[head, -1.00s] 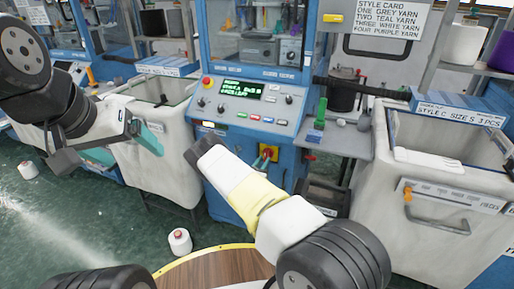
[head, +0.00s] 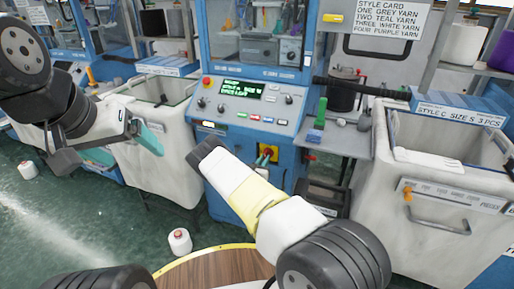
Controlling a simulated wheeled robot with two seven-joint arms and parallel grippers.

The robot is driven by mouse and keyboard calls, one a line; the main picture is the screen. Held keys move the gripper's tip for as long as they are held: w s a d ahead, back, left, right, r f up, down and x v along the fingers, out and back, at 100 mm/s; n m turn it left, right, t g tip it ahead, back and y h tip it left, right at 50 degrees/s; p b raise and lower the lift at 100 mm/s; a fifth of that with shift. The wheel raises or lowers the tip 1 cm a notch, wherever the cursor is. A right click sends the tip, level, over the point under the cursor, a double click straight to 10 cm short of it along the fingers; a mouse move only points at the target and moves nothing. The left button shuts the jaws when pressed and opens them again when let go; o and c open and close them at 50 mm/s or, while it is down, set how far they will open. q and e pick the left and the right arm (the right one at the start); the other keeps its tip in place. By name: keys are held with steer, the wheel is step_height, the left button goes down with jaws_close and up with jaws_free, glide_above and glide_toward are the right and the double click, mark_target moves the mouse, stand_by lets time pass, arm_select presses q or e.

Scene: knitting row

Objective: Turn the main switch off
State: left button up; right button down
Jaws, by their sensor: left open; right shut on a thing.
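The main switch (head: 267,152) is a red knob on a yellow plate, low on the blue front of the knitting machine (head: 285,170). My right gripper (head: 204,151) is the dark end of the white arm with a yellow band. It is in front of the machine, left of the switch in the picture. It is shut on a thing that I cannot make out. The knob's exact angle is too small to read. My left gripper (head: 106,150) is open and empty at the left, in front of a white bin, far from the switch.
The control panel (head: 245,100) above the switch has a lit green display. A white bin (head: 440,190) stands at the right and another (head: 165,165) at the left. A white yarn cone (head: 180,241) stands on the floor. A side shelf (head: 340,140) holds a green item.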

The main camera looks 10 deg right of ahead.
steer(key=n, duration=0.3)
steer(key=n, duration=0.4)
steer(key=shift+n, duration=0.4)
steer(key=n, duration=0.4)
steer(key=shift+n, duration=0.4)
steer(key=n, duration=0.4)
steer(key=c, duration=1.6)
jaws_free()
steer(key=shift+c, duration=0.2)
